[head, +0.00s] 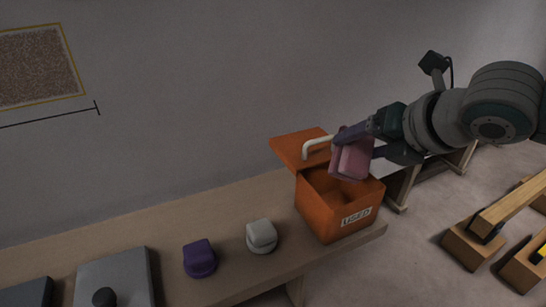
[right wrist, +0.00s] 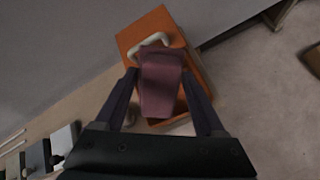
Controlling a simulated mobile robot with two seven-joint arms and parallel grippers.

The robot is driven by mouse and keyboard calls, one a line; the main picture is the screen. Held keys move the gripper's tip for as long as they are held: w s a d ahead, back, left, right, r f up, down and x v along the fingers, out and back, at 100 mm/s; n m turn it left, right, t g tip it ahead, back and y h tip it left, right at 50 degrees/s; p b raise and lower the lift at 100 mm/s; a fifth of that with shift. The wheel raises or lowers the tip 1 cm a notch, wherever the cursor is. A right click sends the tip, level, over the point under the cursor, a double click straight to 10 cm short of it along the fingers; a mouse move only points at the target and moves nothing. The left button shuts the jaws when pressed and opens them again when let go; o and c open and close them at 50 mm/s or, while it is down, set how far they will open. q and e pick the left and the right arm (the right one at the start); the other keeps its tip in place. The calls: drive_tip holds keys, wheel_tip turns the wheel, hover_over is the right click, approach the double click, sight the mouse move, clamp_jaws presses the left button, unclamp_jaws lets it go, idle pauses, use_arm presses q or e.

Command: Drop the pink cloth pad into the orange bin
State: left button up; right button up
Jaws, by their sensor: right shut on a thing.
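The pink cloth pad (head: 352,160) is held in my right gripper (head: 362,144), which is shut on it. The pad is over the opening of the orange bin (head: 318,212), in front of its raised lid. In the right wrist view the pad (right wrist: 160,84) lies between the two dark fingers of the gripper (right wrist: 161,92), with the orange bin (right wrist: 196,66) beneath. The bin stands at the right end of the bench and has a label reading "USED". Its lid (head: 294,148) is open and carries a pale handle. The pad hides part of the opening. My left gripper is not in view.
The bench (head: 225,217) runs along the wall. A pale grey knob-like object (head: 261,236) and a purple one (head: 200,259) stand left of the bin. A grey box-like item (head: 120,275) is further left. Wooden blocks (head: 472,243) stand on the floor at right.

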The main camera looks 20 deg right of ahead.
drive_tip(key=shift+f, duration=0.4)
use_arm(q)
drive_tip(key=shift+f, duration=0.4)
use_arm(e)
drive_tip(key=shift+r, duration=0.1)
drive_tip(key=o, duration=1.2)
drive_tip(key=shift+o, duration=0.2)
use_arm(q)
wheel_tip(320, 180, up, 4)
drive_tip(key=p, duration=0.4)
use_arm(e)
drive_tip(key=v, duration=1)
